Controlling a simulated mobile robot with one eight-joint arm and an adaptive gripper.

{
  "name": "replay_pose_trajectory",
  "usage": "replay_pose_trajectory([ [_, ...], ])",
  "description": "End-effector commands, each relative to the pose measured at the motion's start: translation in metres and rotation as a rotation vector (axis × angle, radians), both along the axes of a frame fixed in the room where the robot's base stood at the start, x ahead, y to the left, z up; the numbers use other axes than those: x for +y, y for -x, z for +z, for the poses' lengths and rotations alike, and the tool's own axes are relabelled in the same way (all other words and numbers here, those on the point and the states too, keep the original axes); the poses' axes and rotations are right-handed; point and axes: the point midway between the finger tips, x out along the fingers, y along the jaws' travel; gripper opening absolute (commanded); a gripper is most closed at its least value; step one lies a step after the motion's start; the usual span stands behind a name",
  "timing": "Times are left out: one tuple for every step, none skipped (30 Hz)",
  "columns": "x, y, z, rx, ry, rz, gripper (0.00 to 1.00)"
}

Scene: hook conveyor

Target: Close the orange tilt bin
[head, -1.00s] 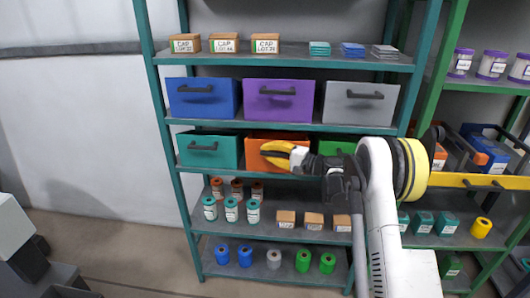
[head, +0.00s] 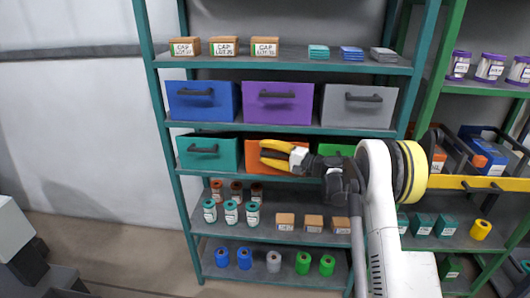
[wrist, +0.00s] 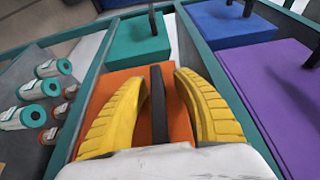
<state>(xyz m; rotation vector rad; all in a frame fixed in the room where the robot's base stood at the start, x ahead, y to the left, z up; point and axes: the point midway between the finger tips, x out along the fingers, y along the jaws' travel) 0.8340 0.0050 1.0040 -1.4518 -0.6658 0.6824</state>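The orange tilt bin (head: 256,164) is in the second bin row of the teal rack, between a teal bin (head: 192,160) and a green bin (head: 338,149). My gripper (head: 262,152) is in front of it and hides much of its face. In the wrist view the orange face (wrist: 128,76) lies behind my open yellow fingers (wrist: 160,77). The bin's black handle (wrist: 158,105) stands between the fingers, with a visible gap on each side. How far the bin is tilted is hard to tell.
Above are a blue bin (head: 202,100), a purple bin (head: 278,103) and a grey bin (head: 359,106). Bottles (head: 231,212) and small boxes (head: 313,223) stand on the shelf below. A green rack with a yellow rail (head: 480,184) is at the right.

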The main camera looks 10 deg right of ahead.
Motion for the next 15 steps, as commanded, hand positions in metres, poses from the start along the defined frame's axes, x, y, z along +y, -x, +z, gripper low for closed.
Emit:
replay_pose_trajectory([
  [0.000,0.000,0.000,0.000,0.000,0.000,0.34],
  [0.000,0.000,0.000,0.000,0.000,0.000,0.34],
  [0.000,0.000,0.000,0.000,0.000,0.000,0.34],
  [0.000,0.000,0.000,0.001,0.001,0.000,0.34],
  [-0.001,0.000,0.000,0.001,0.001,-0.001,0.34],
  [-0.003,0.001,0.000,0.000,0.001,-0.001,0.34],
  [-0.005,0.003,0.000,0.000,0.001,-0.002,0.34],
  [-0.007,0.004,0.000,0.000,0.001,-0.003,0.34],
  [-0.011,0.008,0.000,0.000,0.001,-0.003,0.34],
  [-0.015,0.011,0.000,0.000,0.001,-0.003,0.34],
  [-0.019,0.015,0.000,0.000,0.001,-0.003,0.34],
  [-0.026,0.021,0.000,0.000,0.001,-0.004,0.34],
  [-0.031,0.025,0.000,0.001,0.001,-0.004,0.34],
  [-0.037,0.030,0.000,0.001,0.001,-0.004,0.34],
  [-0.044,0.036,0.000,0.001,0.001,-0.005,0.34],
])
